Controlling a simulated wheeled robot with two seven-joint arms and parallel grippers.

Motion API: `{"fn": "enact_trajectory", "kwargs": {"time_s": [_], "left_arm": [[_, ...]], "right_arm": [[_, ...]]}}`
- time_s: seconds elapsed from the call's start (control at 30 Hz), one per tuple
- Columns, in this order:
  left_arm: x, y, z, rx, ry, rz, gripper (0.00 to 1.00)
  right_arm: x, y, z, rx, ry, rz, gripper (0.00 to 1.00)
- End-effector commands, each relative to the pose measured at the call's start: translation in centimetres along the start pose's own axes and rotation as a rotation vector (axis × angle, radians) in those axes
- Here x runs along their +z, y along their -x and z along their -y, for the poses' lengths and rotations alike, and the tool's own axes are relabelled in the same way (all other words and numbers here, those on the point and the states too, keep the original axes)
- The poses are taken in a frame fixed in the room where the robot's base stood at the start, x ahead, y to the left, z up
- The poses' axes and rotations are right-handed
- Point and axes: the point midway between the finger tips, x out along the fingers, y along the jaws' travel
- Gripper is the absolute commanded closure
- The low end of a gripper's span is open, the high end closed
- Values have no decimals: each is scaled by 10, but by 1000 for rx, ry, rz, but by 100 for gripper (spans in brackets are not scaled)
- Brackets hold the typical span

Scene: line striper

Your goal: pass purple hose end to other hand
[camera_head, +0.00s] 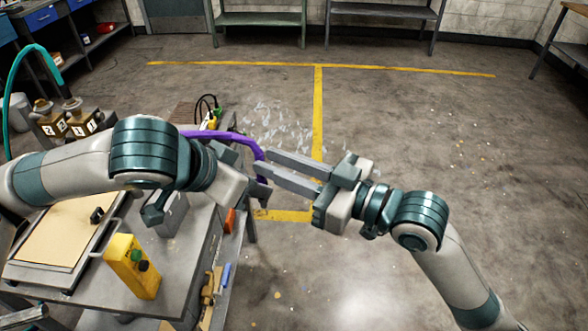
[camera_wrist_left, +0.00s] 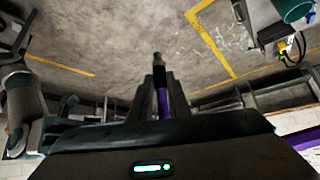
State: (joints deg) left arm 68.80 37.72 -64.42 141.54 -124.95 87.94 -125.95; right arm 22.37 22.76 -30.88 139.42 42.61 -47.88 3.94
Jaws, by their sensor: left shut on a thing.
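The purple hose (camera_head: 228,137) arcs over from behind my left arm and comes down beside my left gripper (camera_head: 262,188). In the left wrist view my left gripper (camera_wrist_left: 161,92) is shut on the purple hose (camera_wrist_left: 163,105), and its dark end with a metal tip (camera_wrist_left: 157,62) sticks out past the fingers. My right gripper (camera_head: 262,160) comes in from the right with its two long fingers apart, pointing at the hose. Its fingertips are close to the hose; I cannot tell whether they touch it. The hose end is hard to make out in the head view.
A bench at left carries a yellow button box (camera_head: 132,266), a tan panel (camera_head: 50,237) and numbered brass-coloured parts (camera_head: 65,122). A teal hose (camera_head: 25,55) arcs at far left. Open concrete floor with yellow lines (camera_head: 318,105) lies ahead and right.

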Motion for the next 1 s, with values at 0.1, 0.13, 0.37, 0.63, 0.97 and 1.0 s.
{"fn": "enact_trajectory", "kwargs": {"time_s": [0.1,0.13,0.37,0.63,0.97,1.0], "left_arm": [[0,0,0,0,0,-1,100],[0,0,0,0,0,0,100],[0,0,0,0,0,-1,100],[0,0,0,0,0,-1,100],[0,0,0,0,0,-1,100],[0,0,0,0,0,-1,100]], "right_arm": [[-1,-21,1,-2,-1,-1,79],[0,-26,0,-1,-1,-1,79],[0,-58,0,-1,-1,-1,79],[0,-74,1,-1,0,1,79],[0,-74,1,-1,0,1,86],[0,-74,1,-1,1,1,96]]}}
